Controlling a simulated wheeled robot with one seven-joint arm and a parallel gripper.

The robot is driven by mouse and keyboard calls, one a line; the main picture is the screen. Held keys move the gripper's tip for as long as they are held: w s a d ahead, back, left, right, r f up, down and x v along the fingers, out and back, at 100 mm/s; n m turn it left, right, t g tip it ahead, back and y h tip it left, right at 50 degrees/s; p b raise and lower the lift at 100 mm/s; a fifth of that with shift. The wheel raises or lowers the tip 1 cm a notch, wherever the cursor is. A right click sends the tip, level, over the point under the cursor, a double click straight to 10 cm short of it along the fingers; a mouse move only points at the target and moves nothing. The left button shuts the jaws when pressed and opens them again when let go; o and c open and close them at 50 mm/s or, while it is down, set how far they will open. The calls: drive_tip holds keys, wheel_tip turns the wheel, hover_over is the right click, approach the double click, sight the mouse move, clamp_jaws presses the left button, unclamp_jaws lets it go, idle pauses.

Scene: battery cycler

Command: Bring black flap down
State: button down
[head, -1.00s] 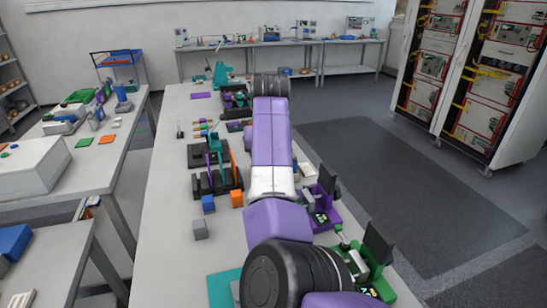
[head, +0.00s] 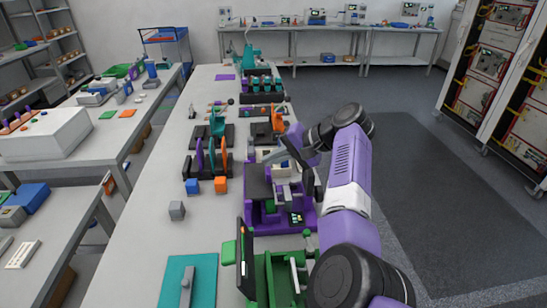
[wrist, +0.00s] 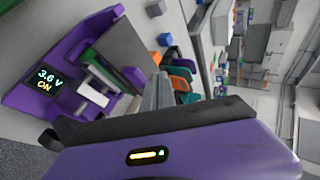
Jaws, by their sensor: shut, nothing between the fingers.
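A purple battery station (head: 258,215) stands on the long bench and bears a dark flap (head: 258,178), which looks raised at its left side; I cannot tell its exact angle. In the wrist view the station (wrist: 35,98) has a lit screen reading 3.6 V ON, and the flap (wrist: 122,50) shows as a dark panel. A green station (head: 262,280) in front has its own black flap (head: 245,252), standing upright. My gripper (head: 287,150) is over the purple station's far right side, near the flap. Its fingers (wrist: 155,95) are shut and empty; contact with the flap is unclear.
Black racks (head: 205,163) with coloured parts stand left of and beyond the purple station. Blue (head: 192,186), orange (head: 221,184) and grey (head: 177,210) cubes lie left. A teal mat (head: 188,281) lies at the front. Open floor is on the right.

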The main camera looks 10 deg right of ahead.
sight(268, 168)
drive_tip(key=shift+d+f+y+b, duration=0.6)
drive_tip(key=shift+d+f+y, duration=0.2)
drive_tip(key=shift+d+f, duration=0.2)
drive_tip(key=shift+d+f, duration=0.1)
drive_tip(key=shift+f, duration=0.15)
drive_tip(key=shift+r, duration=0.1)
drive_tip(key=s+d+r, duration=0.4)
drive_tip(key=d+r, duration=0.3)
drive_tip(key=r, duration=0.1)
drive_tip(key=shift+d+r+p, duration=0.3)
drive_tip(key=shift+d+r, duration=0.05)
drive_tip(key=shift+d, duration=0.05)
